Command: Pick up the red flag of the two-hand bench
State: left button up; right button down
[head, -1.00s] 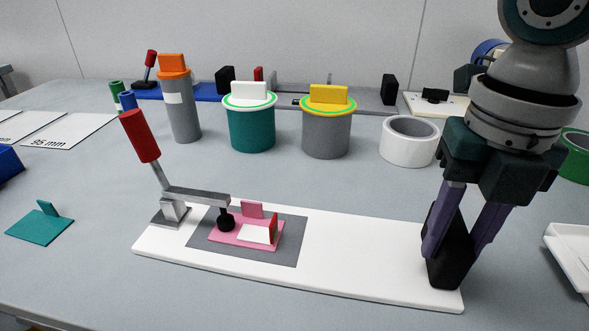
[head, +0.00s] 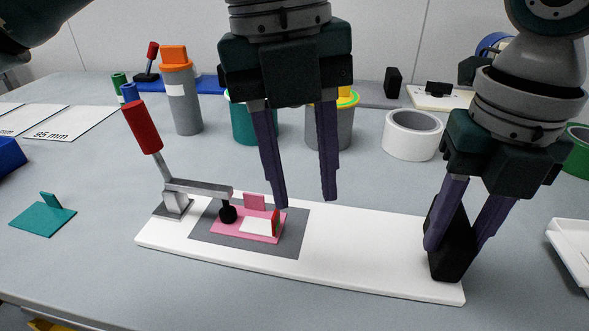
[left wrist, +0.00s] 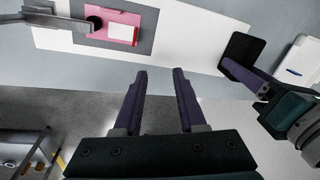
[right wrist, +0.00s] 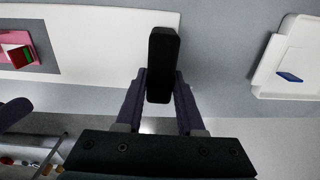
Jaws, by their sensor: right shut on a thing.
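The red flag (head: 276,222) is a small upright red piece at the right end of a white block (head: 255,225) on the pink plate (head: 222,227). It shows as a red edge in the left wrist view (left wrist: 135,37). A clamp with a red handle (head: 141,127) presses its black tip (head: 228,214) on the plate. The white bench board (head: 350,245) lies below. My left gripper (head: 305,200) is open and empty, above the board and right of the flag. My right gripper (head: 455,240) is shut on the black block (head: 450,262) at the board's right end.
A teal plate with a tab (head: 42,221) lies at the left. A white tape roll (head: 411,135), lidded cans and an orange-topped grey cylinder (head: 181,100) stand behind. A white tray (right wrist: 285,75) is at the right. The board between flag and black block is bare.

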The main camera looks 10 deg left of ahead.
aim_at(275, 212)
pick_arm(q)
jog(key=w+a+r+m+y, duration=0.1)
jog(key=w+a+r+m, duration=0.2)
jog(key=r+m, duration=0.1)
jog(key=f, duration=1.1)
jog(key=shift+a+f, duration=0.2)
jog(key=shift+f, duration=0.1)
grip_shut()
dwell(0.9)
